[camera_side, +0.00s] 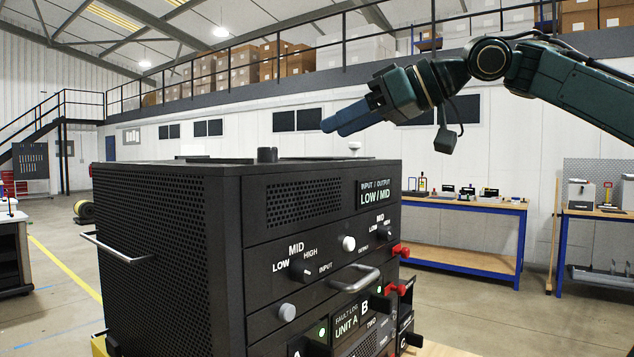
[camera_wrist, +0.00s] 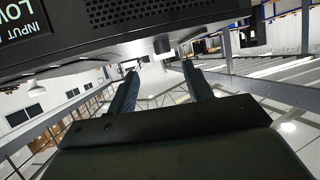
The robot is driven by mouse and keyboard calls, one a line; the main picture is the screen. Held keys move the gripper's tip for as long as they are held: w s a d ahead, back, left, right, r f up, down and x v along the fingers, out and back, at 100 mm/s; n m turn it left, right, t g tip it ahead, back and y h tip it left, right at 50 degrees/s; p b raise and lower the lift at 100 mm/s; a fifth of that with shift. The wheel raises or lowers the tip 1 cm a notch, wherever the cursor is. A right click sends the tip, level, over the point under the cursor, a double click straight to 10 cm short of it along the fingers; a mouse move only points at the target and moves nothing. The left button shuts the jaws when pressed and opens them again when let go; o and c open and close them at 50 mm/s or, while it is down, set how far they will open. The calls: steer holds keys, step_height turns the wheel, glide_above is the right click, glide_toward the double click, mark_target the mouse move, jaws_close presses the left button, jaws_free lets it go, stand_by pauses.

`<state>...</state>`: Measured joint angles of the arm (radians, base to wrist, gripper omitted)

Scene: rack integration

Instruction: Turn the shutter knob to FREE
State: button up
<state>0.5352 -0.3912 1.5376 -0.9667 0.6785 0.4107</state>
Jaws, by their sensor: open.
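The black rack (camera_side: 170,240) stands in the lower half of the side view. A short dark knob (camera_side: 267,154) stands on its top; no SHUTTER or FREE label is readable, so I cannot tell whether it is the shutter knob. My gripper (camera_side: 334,127) is open and empty, its blue fingers above the rack top, right of that knob in the picture and apart from it. In the wrist view my gripper (camera_wrist: 160,70) shows two separated fingers with nothing between. The rack (camera_wrist: 110,35) appears upside down there, with a small dark stub (camera_wrist: 162,45) at its edge.
Space around my gripper is clear.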

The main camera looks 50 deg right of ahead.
mark_target(274, 148)
steer(key=shift+s+d+r+n+y, duration=0.1)
steer(key=shift+s+r+n+y, duration=0.1)
steer(key=shift+r, duration=0.25)
steer(key=shift+s+d+r+n+y, duration=0.1)
steer(key=shift+r+n, duration=0.1)
steer(key=shift+r, duration=0.25)
steer(key=shift+w+a, duration=0.1)
steer(key=shift+w, duration=0.1)
steer(key=shift+x, duration=6.75)
steer(key=c, duration=1)
steer(key=shift+o, duration=0.2)
steer(key=shift+a+r+m+t+h, duration=0.1)
steer(key=shift+m+t+h, duration=0.05)
steer(key=shift+m+h, duration=0.6)
steer(key=shift+a+m+t+h, duration=0.15)
steer(key=shift+m+h, duration=0.4)
steer(key=shift+h, duration=0.3)
steer(key=shift+d+m+h, duration=0.1)
steer(key=shift+m+h, duration=0.2)
steer(key=o, duration=1)
steer(key=shift+c, duration=0.2)
